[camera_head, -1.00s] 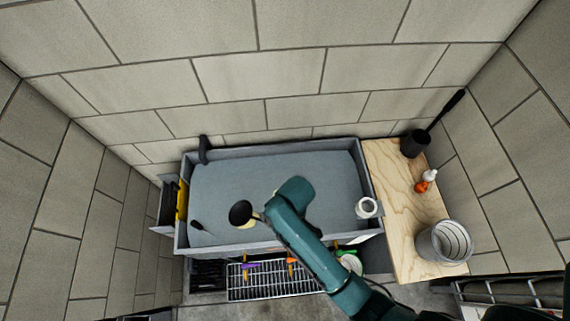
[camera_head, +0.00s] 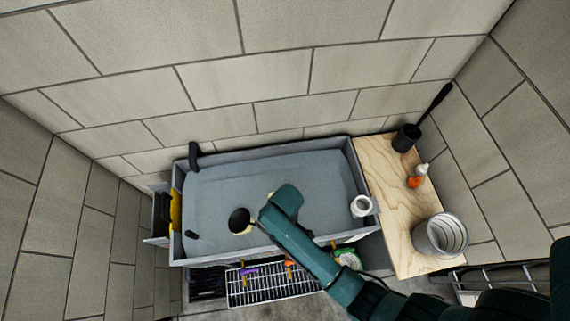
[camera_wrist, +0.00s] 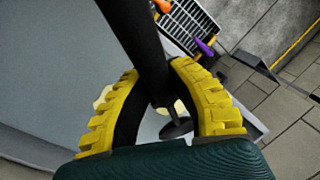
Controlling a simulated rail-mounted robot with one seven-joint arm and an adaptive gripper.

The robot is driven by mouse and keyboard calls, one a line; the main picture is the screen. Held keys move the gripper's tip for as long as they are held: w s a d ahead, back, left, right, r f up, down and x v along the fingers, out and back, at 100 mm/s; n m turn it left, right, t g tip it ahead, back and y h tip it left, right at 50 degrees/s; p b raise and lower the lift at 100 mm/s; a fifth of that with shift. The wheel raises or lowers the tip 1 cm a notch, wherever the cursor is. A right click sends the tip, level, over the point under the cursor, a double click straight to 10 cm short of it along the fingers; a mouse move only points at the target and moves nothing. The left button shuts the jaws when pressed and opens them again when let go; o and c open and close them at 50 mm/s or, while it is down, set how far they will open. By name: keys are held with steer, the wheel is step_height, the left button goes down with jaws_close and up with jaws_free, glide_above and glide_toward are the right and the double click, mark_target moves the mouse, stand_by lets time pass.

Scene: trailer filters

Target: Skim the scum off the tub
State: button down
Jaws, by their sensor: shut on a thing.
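The grey tub (camera_head: 300,159) stands against the back wall, with a flat blue-grey surface (camera_head: 310,185) inside. My gripper (camera_head: 246,222) is over the front middle of the tub. In the wrist view its yellow fingers (camera_wrist: 160,108) are shut around the black handle of a tool (camera_wrist: 143,45). The tool narrows below the fingers to a small dark disc (camera_wrist: 176,128). In the head view a dark round part (camera_head: 238,220) shows at the gripper. Pale cream patches (camera_wrist: 103,97) show behind the fingers, perhaps scum; the fingers partly hide them. I cannot tell whether the tool touches the surface.
A white cup-like container (camera_head: 361,205) is at the tub's right edge. A wooden counter (camera_head: 392,225) at right holds a black holder (camera_head: 406,138), a small orange-and-white bottle (camera_head: 417,176) and a grey bucket (camera_head: 440,236). A wire rack (camera_head: 270,285) is in front. A small dark object (camera_head: 191,235) shows at left in the tub.

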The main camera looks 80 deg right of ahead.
step_height(320, 180, down, 11)
steer(key=b, duration=0.8)
step_height(320, 180, up, 10)
steer(key=p, duration=0.8)
steer(key=shift+f, duration=0.25)
steer(key=shift+r, duration=3.9)
steer(key=shift+w, duration=0.15)
